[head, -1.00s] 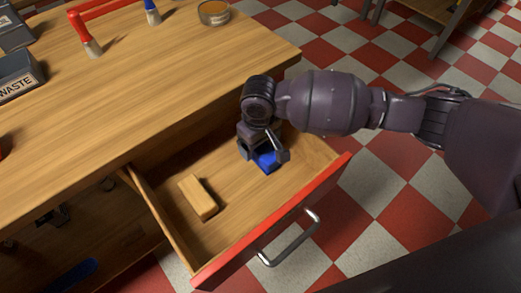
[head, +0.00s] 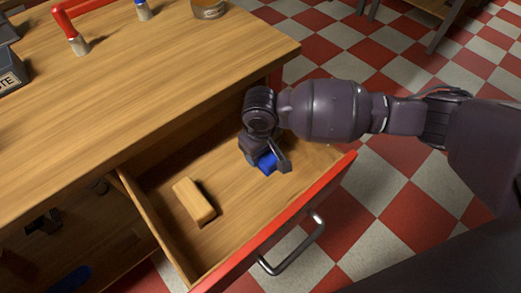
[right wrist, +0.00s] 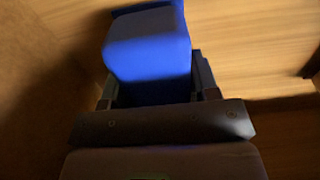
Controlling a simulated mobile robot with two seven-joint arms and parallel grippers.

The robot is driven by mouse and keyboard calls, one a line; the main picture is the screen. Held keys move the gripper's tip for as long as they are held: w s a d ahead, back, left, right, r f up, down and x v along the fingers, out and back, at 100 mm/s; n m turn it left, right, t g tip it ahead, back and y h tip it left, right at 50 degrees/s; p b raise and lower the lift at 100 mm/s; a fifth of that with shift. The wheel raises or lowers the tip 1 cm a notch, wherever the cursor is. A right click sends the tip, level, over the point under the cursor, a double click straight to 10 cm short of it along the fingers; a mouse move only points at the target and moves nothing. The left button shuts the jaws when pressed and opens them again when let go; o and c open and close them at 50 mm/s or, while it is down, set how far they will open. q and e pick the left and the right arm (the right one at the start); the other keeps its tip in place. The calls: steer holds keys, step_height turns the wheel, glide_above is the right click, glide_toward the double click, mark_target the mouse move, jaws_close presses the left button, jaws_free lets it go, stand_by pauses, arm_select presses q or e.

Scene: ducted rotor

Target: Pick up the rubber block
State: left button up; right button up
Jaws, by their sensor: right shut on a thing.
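The blue block (head: 267,162), which I take to be the rubber block, is in the open drawer near its right end. My right gripper (head: 268,160) reaches down into the drawer and is shut on the blue block. In the right wrist view the blue block (right wrist: 148,50) sits between the two fingers (right wrist: 152,90). The head view does not show clearly whether its underside touches the drawer floor. My left gripper is not in view.
A tan wooden block (head: 194,202) lies in the drawer to the left. The open drawer has a red front (head: 290,220) with a metal handle (head: 292,246).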

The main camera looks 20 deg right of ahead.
step_height(320, 180, up, 5)
steer(key=shift+w+f+p, duration=0.1)
steer(key=shift+w+p, duration=0.05)
steer(key=shift+p, duration=0.85)
arm_select(q)
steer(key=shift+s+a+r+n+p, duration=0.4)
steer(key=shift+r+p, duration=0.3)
steer(key=shift+p, duration=0.7)
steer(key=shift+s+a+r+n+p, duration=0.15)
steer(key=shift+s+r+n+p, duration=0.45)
steer(key=shift+p, duration=0.75)
arm_select(e)
step_height(320, 180, up, 15)
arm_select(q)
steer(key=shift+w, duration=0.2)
